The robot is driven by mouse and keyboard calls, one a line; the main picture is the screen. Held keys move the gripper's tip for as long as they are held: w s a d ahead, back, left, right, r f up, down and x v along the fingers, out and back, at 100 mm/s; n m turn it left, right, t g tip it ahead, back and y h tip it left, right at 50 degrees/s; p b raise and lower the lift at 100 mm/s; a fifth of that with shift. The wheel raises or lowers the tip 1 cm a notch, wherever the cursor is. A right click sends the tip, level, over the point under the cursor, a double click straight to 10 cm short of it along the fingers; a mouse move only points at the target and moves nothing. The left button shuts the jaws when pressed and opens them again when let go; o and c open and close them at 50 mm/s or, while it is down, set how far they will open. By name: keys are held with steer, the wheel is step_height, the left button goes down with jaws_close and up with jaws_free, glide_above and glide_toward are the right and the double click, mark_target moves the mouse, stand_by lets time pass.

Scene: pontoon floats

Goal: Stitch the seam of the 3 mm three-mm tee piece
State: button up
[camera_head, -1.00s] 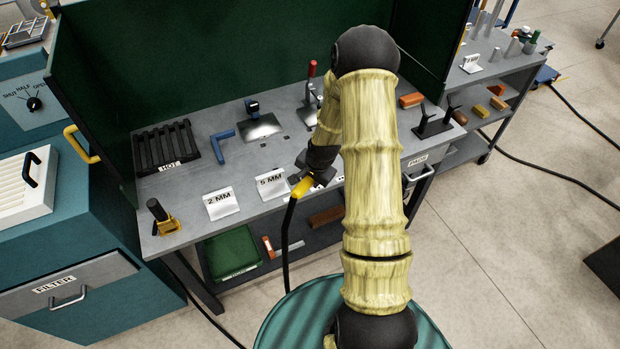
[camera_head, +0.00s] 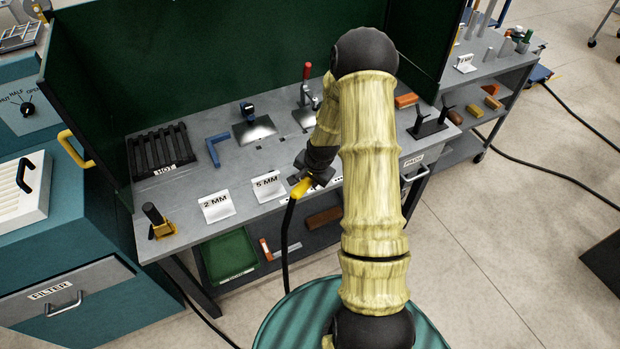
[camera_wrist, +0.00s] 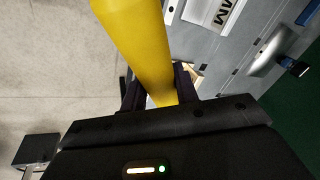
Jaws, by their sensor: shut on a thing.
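My gripper (camera_head: 314,182) is shut on a yellow torch handle (camera_head: 301,189), with a black cable hanging from its lower end. The handle (camera_wrist: 138,45) also shows large between the fingers in the wrist view. My gripper is over the front of the bench, right of the "5 MM" card (camera_head: 267,187). A metal plate under a blue-black clamp (camera_head: 254,130) lies behind it. Another metal piece sits under a red-handled toggle clamp (camera_head: 306,95), partly behind my arm. No "3 mm" label is readable, so I cannot tell which is the tee piece.
The grey bench (camera_head: 190,185) has green screens (camera_head: 210,50) behind and beside it. A black rack marked "HOT" (camera_head: 158,148), a blue square (camera_head: 214,150) and a "2 MM" card (camera_head: 216,207) stand at left. A black forked stand (camera_head: 428,124) is at right. My arm hides the bench's middle.

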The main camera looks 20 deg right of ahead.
steer(key=shift+w+d+r, duration=0.1)
steer(key=shift+w+d, duration=0.1)
steer(key=shift+d, duration=1.35)
stand_by(1.8)
steer(key=shift+s+r, duration=0.2)
stand_by(1.4)
steer(key=s+r+p, duration=0.2)
steer(key=s+r, duration=0.1)
steer(key=s, duration=0.1)
steer(key=shift+r+p, duration=0.35)
steer(key=shift+r, duration=0.05)
stand_by(0.5)
